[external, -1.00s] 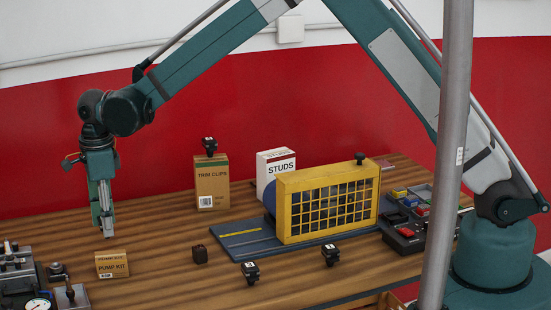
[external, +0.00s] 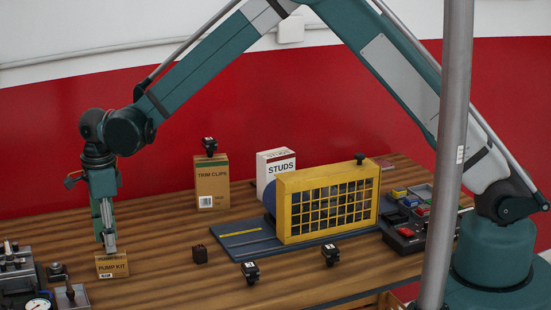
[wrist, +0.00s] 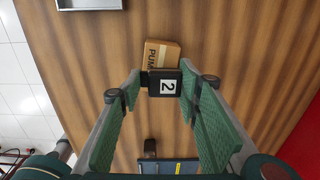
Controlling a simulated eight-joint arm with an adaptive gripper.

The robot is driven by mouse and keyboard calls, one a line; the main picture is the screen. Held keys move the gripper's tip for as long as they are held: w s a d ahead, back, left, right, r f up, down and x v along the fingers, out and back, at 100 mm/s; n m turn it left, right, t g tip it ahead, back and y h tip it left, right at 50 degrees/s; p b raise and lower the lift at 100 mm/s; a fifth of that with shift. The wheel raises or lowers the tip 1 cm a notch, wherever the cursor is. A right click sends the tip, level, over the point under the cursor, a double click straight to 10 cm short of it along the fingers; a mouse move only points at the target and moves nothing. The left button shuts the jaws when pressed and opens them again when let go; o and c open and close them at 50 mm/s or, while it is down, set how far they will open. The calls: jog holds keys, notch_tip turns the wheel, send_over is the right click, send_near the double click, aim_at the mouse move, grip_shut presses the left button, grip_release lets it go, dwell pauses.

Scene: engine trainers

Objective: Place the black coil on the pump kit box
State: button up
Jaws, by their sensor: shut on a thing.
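A black coil (wrist: 165,84) with a white "2" label sits between my gripper's fingertips in the wrist view, and the gripper is shut on it. The pump kit box (external: 112,267), a small brown carton, stands on the table at the left in the external view. My gripper (external: 109,248) points down right at the top of this box. In the wrist view the coil overlaps the near part of the box (wrist: 163,52). In the external view the coil is mostly hidden by the fingers, and I cannot tell whether it touches the box.
Other black coils are on the trim clips box (external: 211,184), on the yellow cage (external: 327,205) and on the table (external: 250,273). A small dark block (external: 200,254) stands right of the pump kit box. Metal machinery with a gauge (external: 38,304) is close at its left.

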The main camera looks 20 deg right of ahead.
jog(key=shift+f, duration=0.1)
jog(key=o, duration=1)
jog(key=shift+c, duration=0.2)
notch_tip(320, 180, up, 12)
jog(key=shift+s, duration=0.15)
dwell(0.8)
jog(key=shift+d, duration=0.1)
